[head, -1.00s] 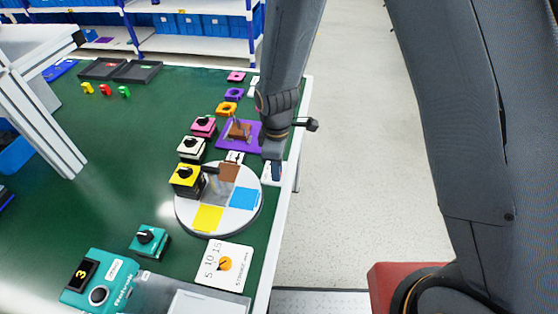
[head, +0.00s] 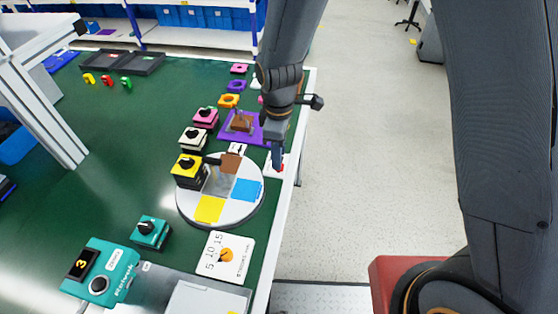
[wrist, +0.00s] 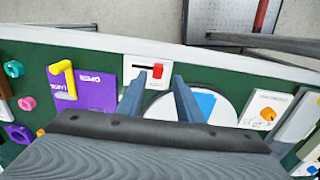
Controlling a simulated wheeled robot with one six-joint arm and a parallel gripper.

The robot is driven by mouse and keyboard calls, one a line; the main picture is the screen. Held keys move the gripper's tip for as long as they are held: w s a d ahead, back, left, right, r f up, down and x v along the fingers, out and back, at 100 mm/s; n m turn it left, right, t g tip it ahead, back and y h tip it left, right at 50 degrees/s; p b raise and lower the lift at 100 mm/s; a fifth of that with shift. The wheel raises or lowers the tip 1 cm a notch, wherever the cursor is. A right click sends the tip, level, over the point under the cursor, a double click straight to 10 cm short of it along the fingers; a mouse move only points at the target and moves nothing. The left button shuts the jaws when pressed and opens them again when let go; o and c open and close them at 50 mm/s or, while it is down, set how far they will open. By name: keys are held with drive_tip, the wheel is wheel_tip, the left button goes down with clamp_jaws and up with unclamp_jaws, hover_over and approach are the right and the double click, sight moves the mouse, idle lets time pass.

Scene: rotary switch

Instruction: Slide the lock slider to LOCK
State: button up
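The lock slider is a small white plate (wrist: 133,67) at the table's edge, with a dark slot and a red knob (wrist: 157,71). In the wrist view the knob sits at the right end of the slot. The plate's lettering is too small to read. My gripper (wrist: 158,84) is open and empty, its two fingers apart on either side of the knob's line of sight. In the head view my gripper (head: 276,163) points down over the plate (head: 285,172) and partly hides it. I cannot tell whether the fingers touch it.
A round turntable (head: 220,220) with coloured sectors lies just beside the plate. A purple base (head: 233,136) with a brown part is on the other side. A white dial card (head: 226,257), several knob boxes and a teal display box (head: 101,273) stand nearby.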

drive_tip(key=shift+r+b, duration=0.3)
drive_tip(key=shift+r, duration=1.65)
drive_tip(key=shift+d, duration=0.1)
drive_tip(key=s+d+r+m, duration=0.2)
drive_tip(key=d+m, duration=0.3)
drive_tip(key=d, duration=0.2)
drive_tip(key=s+d+r+m, duration=0.3)
drive_tip(key=d+m, duration=0.2)
drive_tip(key=d, duration=0.3)
drive_tip(key=s+d+r+m+t, duration=0.1)
drive_tip(key=s+d+r+m, duration=0.1)
drive_tip(key=d+m, duration=0.4)
drive_tip(key=shift+s+d+r, duration=0.35)
drive_tip(key=shift+d, duration=0.4)
